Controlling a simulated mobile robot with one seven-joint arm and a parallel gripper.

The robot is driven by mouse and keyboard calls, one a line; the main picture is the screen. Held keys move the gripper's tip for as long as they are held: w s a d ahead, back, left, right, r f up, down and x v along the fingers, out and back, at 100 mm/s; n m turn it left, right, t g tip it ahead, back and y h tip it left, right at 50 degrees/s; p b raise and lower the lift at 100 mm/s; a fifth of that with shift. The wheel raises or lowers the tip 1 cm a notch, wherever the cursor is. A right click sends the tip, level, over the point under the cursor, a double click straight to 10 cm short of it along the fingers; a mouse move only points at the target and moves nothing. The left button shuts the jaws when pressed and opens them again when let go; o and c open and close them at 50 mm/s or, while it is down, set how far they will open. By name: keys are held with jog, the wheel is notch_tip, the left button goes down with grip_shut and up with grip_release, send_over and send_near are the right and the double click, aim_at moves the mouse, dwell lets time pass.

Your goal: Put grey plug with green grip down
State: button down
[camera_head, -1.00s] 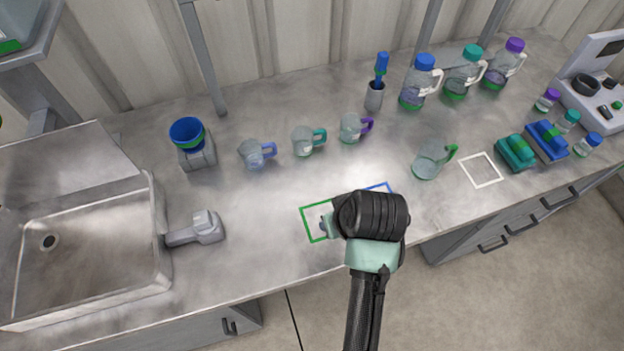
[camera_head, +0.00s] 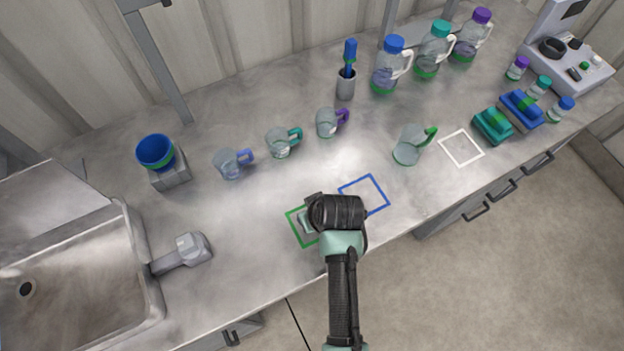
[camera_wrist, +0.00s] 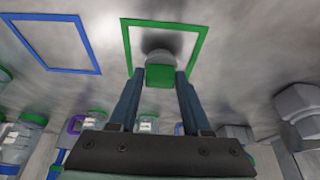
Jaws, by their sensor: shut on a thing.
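The grey plug with green grip (camera_wrist: 160,75) is between the fingers of my gripper (camera_wrist: 161,88) in the wrist view. Its round grey end points away from my gripper at the worktop, and the green part sits between the fingertips. The plug lies inside the green square outline (camera_wrist: 205,28) in that view, with a dark shadow beside it. I cannot tell whether it touches the surface. In the head view my gripper (camera_head: 306,222) is over the green outline (camera_head: 293,229), and my wrist hides the plug.
A blue square outline (camera_head: 376,212) lies right of the green one. Mugs, such as the purple-handled one (camera_head: 326,123), stand behind. A green-handled jug (camera_head: 407,150) and white outline (camera_head: 461,148) are to the right.

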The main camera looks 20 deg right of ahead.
jog(key=shift+f, duration=0.4)
jog(key=shift+f, duration=0.15)
jog(key=shift+c, duration=1.8)
grip_release()
